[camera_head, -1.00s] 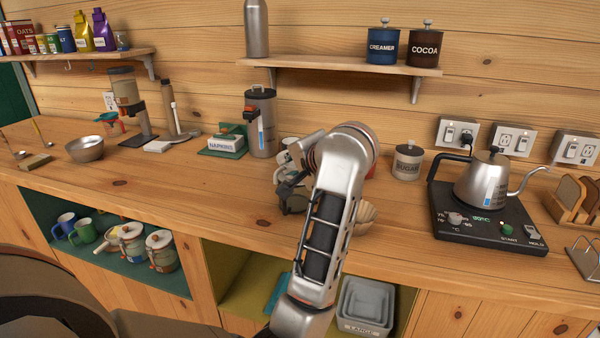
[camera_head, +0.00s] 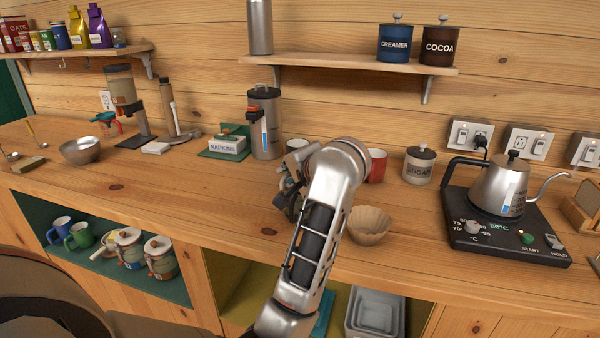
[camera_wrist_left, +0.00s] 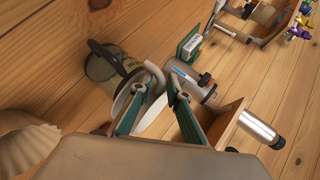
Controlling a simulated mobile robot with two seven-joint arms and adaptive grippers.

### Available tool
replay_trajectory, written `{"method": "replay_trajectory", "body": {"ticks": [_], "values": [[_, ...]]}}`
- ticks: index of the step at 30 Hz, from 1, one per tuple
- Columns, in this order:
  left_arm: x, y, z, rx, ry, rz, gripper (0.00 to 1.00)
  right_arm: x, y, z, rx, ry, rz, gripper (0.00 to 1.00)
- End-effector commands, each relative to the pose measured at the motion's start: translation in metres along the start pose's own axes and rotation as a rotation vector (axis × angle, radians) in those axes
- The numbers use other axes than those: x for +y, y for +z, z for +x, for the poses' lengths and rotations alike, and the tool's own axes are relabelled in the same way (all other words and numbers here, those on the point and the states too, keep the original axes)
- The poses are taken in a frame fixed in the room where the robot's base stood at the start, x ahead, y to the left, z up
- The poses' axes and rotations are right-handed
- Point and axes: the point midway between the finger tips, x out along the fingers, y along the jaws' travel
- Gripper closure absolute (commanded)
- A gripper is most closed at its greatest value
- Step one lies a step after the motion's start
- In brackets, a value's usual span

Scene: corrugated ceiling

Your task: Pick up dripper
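A small teal, funnel-shaped piece with a red handle (camera_head: 107,122), which may be the dripper, stands at the back left of the counter. My left gripper (camera_head: 287,196) is low over the middle of the counter, well to its right and partly hidden by my arm. In the left wrist view its two green-sided fingers (camera_wrist_left: 157,88) are apart. A white rounded piece with a loop (camera_wrist_left: 151,100) shows between and beyond them; I cannot tell whether it is a cup or a dripper, or whether the fingers touch it. My right gripper is not in view.
A fluted paper filter (camera_head: 369,226) stands right of my left arm. A napkin box (camera_head: 227,145) and steel bowl (camera_head: 81,151) stand left. The counter between bowl and gripper is mostly clear.

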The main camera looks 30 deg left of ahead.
Motion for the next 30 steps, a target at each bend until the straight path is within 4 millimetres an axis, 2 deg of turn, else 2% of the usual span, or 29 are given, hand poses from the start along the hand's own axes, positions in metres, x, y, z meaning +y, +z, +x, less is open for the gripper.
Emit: {"method": "replay_trajectory", "body": {"ticks": [9, 11, 12, 22, 26, 30], "values": [[0.002, 0.0, 0.002, 0.001, 0.0, 0.0, 0.84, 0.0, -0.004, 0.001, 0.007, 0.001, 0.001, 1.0], [0.002, 0.0, 0.002, 0.001, 0.0, 0.0, 0.99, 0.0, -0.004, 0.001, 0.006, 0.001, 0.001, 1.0], [0.002, 0.0, 0.002, 0.001, 0.0, 0.0, 1.0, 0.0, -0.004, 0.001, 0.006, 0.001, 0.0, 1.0], [0.001, 0.0, 0.002, 0.001, 0.0, -0.001, 1.0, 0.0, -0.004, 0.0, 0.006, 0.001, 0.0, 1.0], [-0.009, -0.003, -0.005, 0.002, -0.001, -0.004, 1.0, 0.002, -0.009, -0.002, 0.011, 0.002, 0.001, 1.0], [-0.032, -0.009, -0.019, 0.004, -0.001, -0.007, 1.0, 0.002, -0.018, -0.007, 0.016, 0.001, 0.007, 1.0]]}}
